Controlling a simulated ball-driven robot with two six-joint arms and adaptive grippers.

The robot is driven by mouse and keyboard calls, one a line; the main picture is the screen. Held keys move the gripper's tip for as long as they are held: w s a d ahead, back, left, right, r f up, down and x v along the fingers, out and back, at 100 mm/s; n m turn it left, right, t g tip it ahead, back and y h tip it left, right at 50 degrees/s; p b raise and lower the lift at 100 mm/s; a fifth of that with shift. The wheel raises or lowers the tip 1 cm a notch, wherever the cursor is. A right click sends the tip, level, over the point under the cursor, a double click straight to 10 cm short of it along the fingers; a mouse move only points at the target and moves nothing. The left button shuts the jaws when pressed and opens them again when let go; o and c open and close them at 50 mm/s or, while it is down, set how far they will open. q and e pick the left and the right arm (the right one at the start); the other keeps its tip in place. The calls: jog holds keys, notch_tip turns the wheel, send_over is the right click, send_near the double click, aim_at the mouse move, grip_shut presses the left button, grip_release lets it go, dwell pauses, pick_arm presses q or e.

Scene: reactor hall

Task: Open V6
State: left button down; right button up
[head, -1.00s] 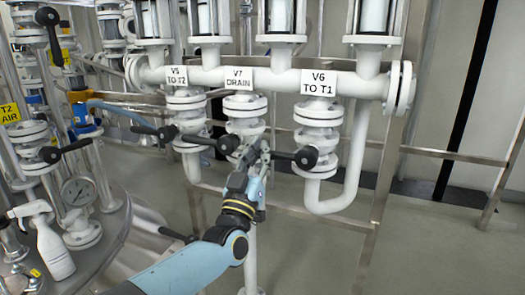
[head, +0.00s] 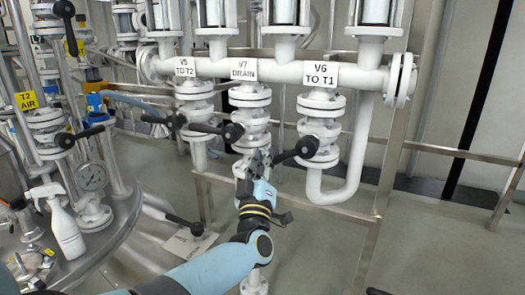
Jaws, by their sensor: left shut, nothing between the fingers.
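Valve V6 (head: 320,129) is the right one of three white valves on the manifold, under the label "V6 TO T1" (head: 320,76). Its black lever (head: 292,153) runs from the round hub at the valve front to the left and slightly down. My left gripper (head: 258,160) is shut and empty, just left of the lever's free end and in front of the V7 pipe. I cannot tell whether it touches the lever. My right gripper is not in view.
Valve V7 (head: 250,97), with its black lever pointing left, is close behind my left gripper. Valve V5 (head: 194,108) stands further left. A steel frame rail (head: 330,212) crosses below. A spray bottle (head: 64,226) stands on the vessel at left.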

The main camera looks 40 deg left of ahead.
pick_arm(q)
jog(key=w+d+f+n+g+p, duration=0.2)
jog(key=d+f+n+g, duration=0.4)
jog(key=n, duration=0.6)
jog(key=shift+d, duration=0.55)
jog(key=shift+f, duration=0.1)
jog(key=shift+a, duration=0.15)
